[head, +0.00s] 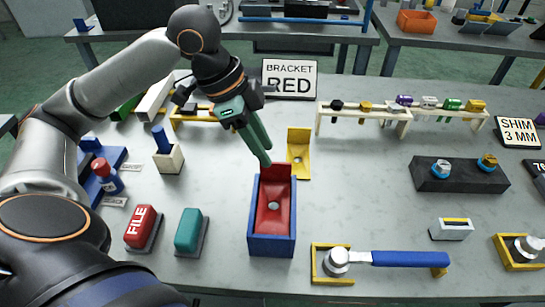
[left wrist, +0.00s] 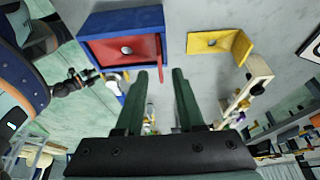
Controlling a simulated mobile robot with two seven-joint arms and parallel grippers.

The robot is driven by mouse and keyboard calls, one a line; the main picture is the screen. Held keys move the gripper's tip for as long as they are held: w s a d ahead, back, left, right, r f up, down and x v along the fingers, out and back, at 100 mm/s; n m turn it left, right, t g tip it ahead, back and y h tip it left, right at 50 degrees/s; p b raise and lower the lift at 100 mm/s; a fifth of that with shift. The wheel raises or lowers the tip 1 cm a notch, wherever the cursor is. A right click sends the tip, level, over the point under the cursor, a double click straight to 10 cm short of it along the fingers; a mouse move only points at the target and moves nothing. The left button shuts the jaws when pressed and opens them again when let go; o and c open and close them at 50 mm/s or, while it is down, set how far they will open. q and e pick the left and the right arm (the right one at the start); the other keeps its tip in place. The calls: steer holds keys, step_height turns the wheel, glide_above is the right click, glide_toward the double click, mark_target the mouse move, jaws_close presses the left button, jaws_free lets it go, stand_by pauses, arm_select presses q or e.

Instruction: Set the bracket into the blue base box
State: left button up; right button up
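The red bracket (head: 272,213) lies inside the blue base box (head: 272,246), its flat plate with a round hole facing up. Its upright flange rises above the box's far end. In the left wrist view, the red bracket (left wrist: 140,50) shows within the blue box (left wrist: 122,19). My left gripper (head: 266,160) has green fingers and hangs just above the flange. A yellow bracket (head: 299,155) sits on the table behind and right of the box. My right gripper is in neither view.
A sign (head: 289,78) reads "BRACKET RED". Racks with small coloured parts (head: 405,108) stand at the back. A red FILE block (head: 143,227) and a teal block (head: 189,230) lie left of the box. A blue-handled tool (head: 400,259) lies at right front.

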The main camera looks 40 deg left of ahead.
arm_select(q)
steer(key=v, duration=0.6)
steer(key=shift+p, duration=0.45)
